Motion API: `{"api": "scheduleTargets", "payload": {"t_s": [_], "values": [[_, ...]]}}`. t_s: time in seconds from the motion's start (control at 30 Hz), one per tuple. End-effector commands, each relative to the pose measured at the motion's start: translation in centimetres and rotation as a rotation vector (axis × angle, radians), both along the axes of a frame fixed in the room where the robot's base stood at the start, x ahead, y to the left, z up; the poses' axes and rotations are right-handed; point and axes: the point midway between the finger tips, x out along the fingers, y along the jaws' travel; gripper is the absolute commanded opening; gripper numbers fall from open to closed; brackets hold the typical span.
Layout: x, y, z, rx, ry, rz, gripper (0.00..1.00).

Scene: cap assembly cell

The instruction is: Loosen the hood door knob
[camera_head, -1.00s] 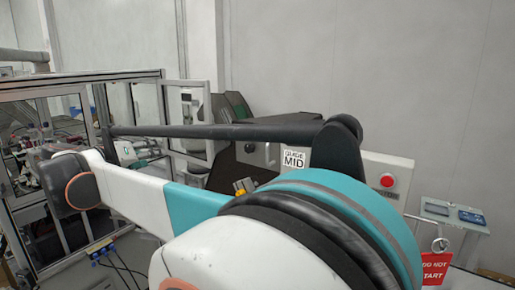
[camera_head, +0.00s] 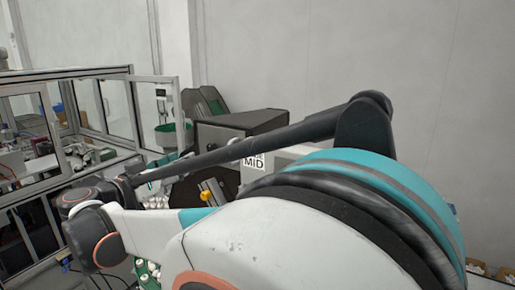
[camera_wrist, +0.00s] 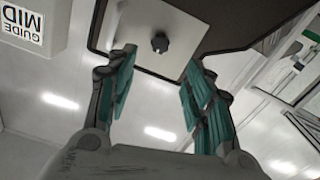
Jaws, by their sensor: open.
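The hood door knob (camera_wrist: 160,43) is a small dark round knob on a light square plate (camera_wrist: 178,25), seen near the top middle of the wrist view. My gripper (camera_wrist: 162,78) is open and empty, its two green-padded fingers spread to either side. The knob shows between and beyond the fingertips, and nothing touches it. The dark hood (camera_head: 240,124) stands behind my arm in the head view. There the arm hides much of its front, and I cannot make out the knob or my gripper.
A white box with a "GUIDE MID" label (camera_wrist: 22,22) is at the wrist view's upper left; the label also shows in the head view (camera_head: 254,163). A glazed, metal-framed enclosure (camera_head: 70,72) stands left. A yellow-topped part (camera_head: 208,195) is below the hood.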

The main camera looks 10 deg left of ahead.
Motion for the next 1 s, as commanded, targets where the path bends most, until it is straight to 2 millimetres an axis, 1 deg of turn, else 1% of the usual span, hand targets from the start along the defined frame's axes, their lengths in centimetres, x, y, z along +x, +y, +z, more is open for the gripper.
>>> {"api": "scheduleTargets", "payload": {"t_s": [0.03,0.3,0.5,0.6,0.7,1.0], "values": [[1.0,-0.4,0.2,0.0,0.001,-0.002,0.47],[5.9,-2.5,0.2,-0.001,0.001,-0.003,0.47],[8.8,-3.6,0.2,-0.001,0.001,0.0,0.47],[9.7,-4.0,0.1,-0.001,0.001,-0.001,0.47],[10.1,-4.1,0.1,0.0,0.001,0.001,0.47],[10.3,-4.2,0.0,0.0,0.002,0.002,0.47]]}}
